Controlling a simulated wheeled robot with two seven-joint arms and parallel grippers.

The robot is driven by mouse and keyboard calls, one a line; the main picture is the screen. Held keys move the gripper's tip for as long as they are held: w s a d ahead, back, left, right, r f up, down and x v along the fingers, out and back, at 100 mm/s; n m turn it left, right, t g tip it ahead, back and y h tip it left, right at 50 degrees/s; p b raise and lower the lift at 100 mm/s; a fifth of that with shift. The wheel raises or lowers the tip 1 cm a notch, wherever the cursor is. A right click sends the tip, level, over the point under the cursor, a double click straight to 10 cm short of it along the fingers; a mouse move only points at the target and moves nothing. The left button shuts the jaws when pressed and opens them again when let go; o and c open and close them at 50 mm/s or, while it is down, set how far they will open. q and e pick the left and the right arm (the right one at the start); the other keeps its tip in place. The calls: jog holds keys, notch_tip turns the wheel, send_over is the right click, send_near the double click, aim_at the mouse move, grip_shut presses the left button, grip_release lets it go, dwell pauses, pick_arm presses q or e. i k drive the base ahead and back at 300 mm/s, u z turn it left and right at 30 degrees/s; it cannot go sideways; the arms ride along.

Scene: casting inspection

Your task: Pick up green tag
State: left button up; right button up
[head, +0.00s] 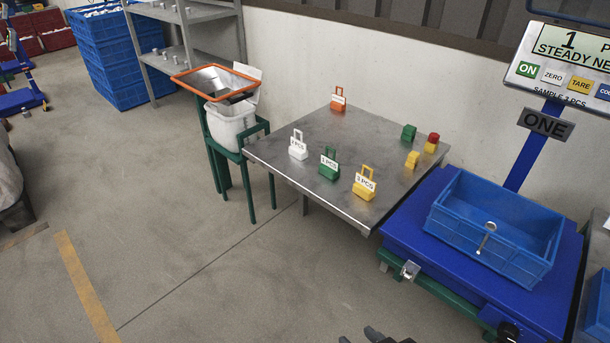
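The green tag (329,172) stands upright near the front edge of the grey metal table (290,125). It has a loop handle on top and a white label that seems to read "1 PCS". A white tag (298,150) stands to its left and a yellow tag (364,190) to its right. An orange tag (338,104) stands at the back of the table. My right gripper (360,337) barely shows at the bottom edge. Its dark tips look apart with nothing between them, well away from the green tag. My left gripper is out of view.
Green (409,132), red-topped (432,143) and yellow (412,160) blocks stand at the table's right. A blue crate (470,238) with a metal casting (487,238) sits on the blue scale (400,240). A white bin (230,125) is left. Floor in front is clear.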

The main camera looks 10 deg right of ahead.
aim_at(329, 168)
jog(key=u, duration=3.75)
jog(key=i, duration=0.15)
jog(key=z, duration=2.6)
jog(key=i, duration=1.9)
jog(key=z, duration=1.5)
jog(key=i, duration=0.9)
jog(key=z, duration=0.95)
